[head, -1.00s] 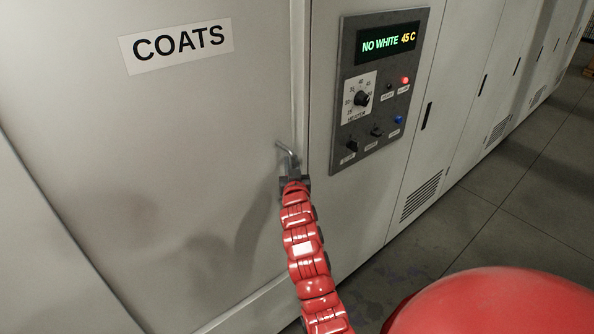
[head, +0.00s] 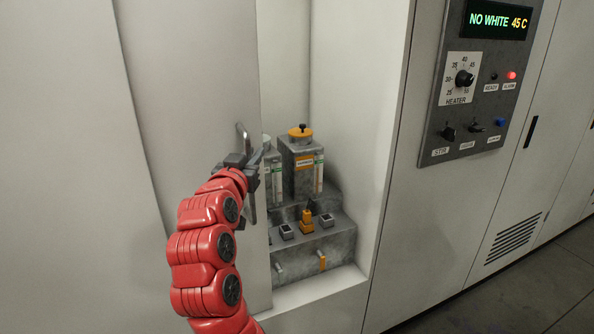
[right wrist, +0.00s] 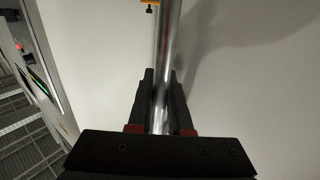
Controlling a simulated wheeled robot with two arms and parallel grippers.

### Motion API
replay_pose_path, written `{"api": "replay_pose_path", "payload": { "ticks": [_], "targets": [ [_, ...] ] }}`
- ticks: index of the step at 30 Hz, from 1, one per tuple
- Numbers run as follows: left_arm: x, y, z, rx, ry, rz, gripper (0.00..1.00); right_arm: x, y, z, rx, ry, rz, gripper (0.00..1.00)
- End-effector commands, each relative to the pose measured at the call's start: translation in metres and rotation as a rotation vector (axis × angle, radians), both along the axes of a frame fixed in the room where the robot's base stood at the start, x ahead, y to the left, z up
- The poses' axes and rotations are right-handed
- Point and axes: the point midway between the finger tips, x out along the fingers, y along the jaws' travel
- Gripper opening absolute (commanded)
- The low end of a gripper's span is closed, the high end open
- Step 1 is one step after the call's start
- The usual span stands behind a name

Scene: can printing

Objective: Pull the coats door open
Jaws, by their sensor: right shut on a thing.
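The coats door (head: 190,80) is a pale panel that stands partly open, with a gap to the right of its free edge. Its COATS label is not in the head view now. My right gripper (head: 243,163) is shut on the door's metal handle (head: 241,132) near that edge. In the right wrist view, the handle bar (right wrist: 166,60) runs between the fingers of the right gripper (right wrist: 160,105), in front of the pale door face (right wrist: 240,80). My left gripper is not in view.
Inside the cabinet stand grey tanks (head: 303,165) with an orange-topped cap, above a stepped grey block (head: 320,245) with small fittings. A control panel (head: 480,90) reading NO WHITE 45 C is on the right. Grey floor (head: 500,300) is clear at the lower right.

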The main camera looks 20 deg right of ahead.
Motion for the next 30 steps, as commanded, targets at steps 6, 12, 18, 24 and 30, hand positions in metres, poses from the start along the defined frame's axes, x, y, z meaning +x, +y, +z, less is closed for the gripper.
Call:
{"api": "replay_pose_path", "payload": {
  "ticks": [6,12,18,24,30],
  "targets": [
    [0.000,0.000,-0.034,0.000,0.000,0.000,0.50,-0.005,0.075,-0.004,0.001,0.001,0.012,0.00],
    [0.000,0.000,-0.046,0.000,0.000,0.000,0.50,-0.008,0.119,-0.002,-0.003,0.001,0.009,0.00],
    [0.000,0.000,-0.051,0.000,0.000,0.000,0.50,-0.010,0.143,0.001,-0.003,-0.003,0.008,0.00],
    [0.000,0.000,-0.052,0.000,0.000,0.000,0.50,-0.011,0.151,0.003,-0.003,-0.007,0.007,0.00],
    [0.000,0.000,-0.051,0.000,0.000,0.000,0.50,-0.011,0.151,0.005,-0.002,-0.008,0.006,0.00]
  ]
}}
